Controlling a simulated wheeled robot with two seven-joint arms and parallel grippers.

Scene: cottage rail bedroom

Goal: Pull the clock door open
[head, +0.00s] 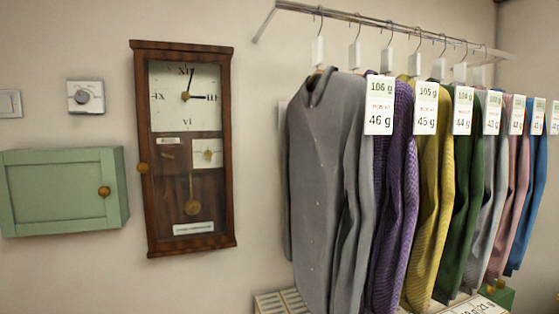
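A wall clock (140,215) in a dark brown wooden case hangs on the wall left of centre in the head view. A round brass-coloured knob (142,168) sits at the left edge of the case. The clock door appears shut against the case. Neither of my grippers is in view.
A green wall cabinet (62,194) with a round knob (103,191) is left of the clock. A thermostat-like dial (86,97) and a switch (10,104) are above it. A rail (400,25) of tagged sweaters, including a grey one (325,180), fills the right side.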

